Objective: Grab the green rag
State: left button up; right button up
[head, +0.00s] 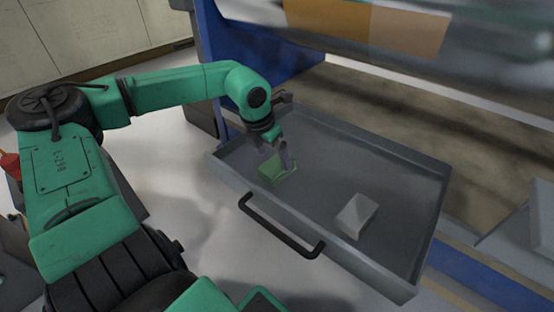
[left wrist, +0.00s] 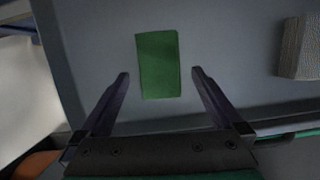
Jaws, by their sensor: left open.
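The green rag (head: 272,170) is a small folded block lying on the floor of the grey tray (head: 325,147). In the left wrist view the rag (left wrist: 158,64) lies upright in the picture, ahead of and between my two fingers. My left gripper (head: 287,158) is just above the rag in the head view and partly covers it. In the left wrist view my left gripper (left wrist: 160,76) is open, with a finger on each side of the rag's lower end and gaps on both sides. My right gripper is not in view.
A whitish block (head: 357,215) lies in the tray to the right of the rag. The tray has raised walls and a black handle (head: 281,226) on its front. A blue machine frame (head: 270,50) and large rollers (head: 400,40) stand behind.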

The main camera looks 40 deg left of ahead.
aim_at(276, 164)
pick_arm(q)
jog(key=b+x, duration=0.1)
jog(key=x, duration=0.1)
jog(key=b+x, duration=0.1)
jog(key=x, duration=0.1)
jog(key=shift+s+a+f+b, duration=0.1)
jog(key=shift+s+f+b, duration=0.1)
jog(key=shift+b, duration=0.1)
jog(key=shift+w+f, duration=0.1)
jog(key=shift+w, duration=0.05)
jog(key=shift+r, duration=0.25)
jog(key=c, duration=1.2)
